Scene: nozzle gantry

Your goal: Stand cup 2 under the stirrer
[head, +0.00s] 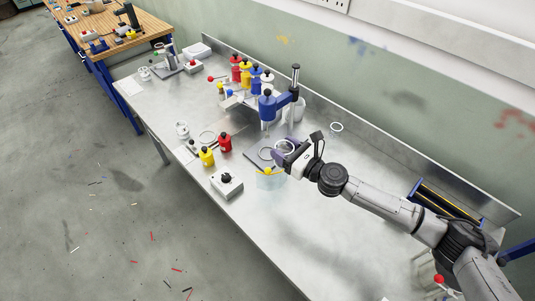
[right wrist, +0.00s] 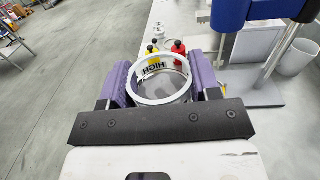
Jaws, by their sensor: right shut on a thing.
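A clear cup (head: 270,182) with a white rim (right wrist: 138,92) is between the purple fingers of my right gripper (head: 285,147); no number is readable on it. The gripper is shut on it, and the cup is upright near the bench's front edge. The blue stirrer (head: 270,106) stands on an upright post behind it, and its blue head also shows at the upper right of the right wrist view (right wrist: 265,10). The stirrer's grey base plate (head: 254,158) is partly hidden by my gripper. The cup is on the front side of the plate. My left gripper is not in view.
A yellow bottle (head: 206,156) and a red bottle (head: 225,142) stand left of the stirrer. A control box (head: 227,185) sits near the front edge. Coloured bottles (head: 246,75) stand in a row behind. A white container (head: 295,110) stands behind the post.

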